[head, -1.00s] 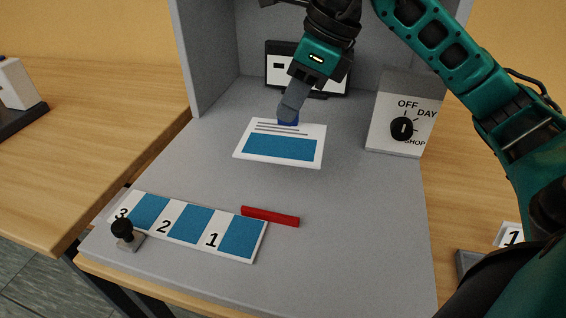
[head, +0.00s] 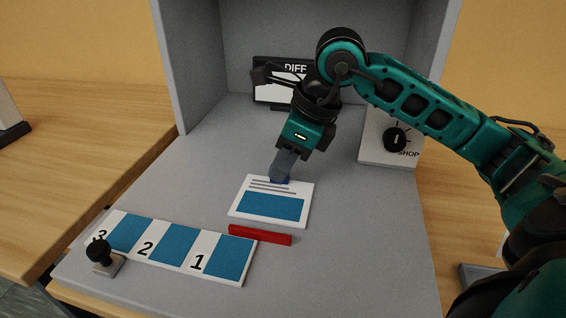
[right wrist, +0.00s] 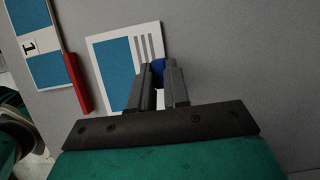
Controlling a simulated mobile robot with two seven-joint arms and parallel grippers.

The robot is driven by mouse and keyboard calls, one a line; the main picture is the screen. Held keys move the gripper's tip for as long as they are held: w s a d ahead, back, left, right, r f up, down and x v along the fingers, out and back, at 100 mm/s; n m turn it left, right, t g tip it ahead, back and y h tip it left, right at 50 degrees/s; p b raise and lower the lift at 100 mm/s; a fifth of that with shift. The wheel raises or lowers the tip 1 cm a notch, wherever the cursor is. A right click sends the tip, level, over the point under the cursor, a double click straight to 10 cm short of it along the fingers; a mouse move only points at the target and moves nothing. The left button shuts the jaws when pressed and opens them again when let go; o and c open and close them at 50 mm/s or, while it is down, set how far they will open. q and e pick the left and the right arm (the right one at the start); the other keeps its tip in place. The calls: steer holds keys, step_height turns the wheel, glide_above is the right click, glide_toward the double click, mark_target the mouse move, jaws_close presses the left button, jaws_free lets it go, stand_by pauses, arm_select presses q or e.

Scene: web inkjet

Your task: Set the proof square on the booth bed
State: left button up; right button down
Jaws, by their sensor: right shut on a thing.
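The proof square (head: 270,207) is a white card with a blue block, grey lines and a small blue tab (head: 279,180) at its far edge. My right gripper (head: 279,174) is shut on the tab. In the right wrist view the fingers (right wrist: 158,75) close around the blue tab, and the proof square (right wrist: 115,65) extends beyond them. The square is at or just above the grey booth bed (head: 180,190); I cannot tell if it touches. Its near edge is just behind the red bar (head: 260,235). My left gripper is out of view.
A strip (head: 172,246) numbered 3, 2, 1 with blue patches lies at the front left, with a black-knobbed stamp (head: 102,255) on its left end. A dial box (head: 385,150) stands right and a display (head: 270,95) at the back. The bed's right side is clear.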

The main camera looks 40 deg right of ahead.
steer(key=shift+f, duration=0.1)
steer(key=c, duration=1.5)
jaws_free()
steer(key=shift+c, duration=0.2)
steer(key=o, duration=0.4)
steer(key=shift+o, duration=0.2)
steer(key=shift+r, duration=0.25)
steer(key=p+v, duration=0.2)
steer(key=v, duration=0.9)
steer(key=shift+r, duration=0.35)
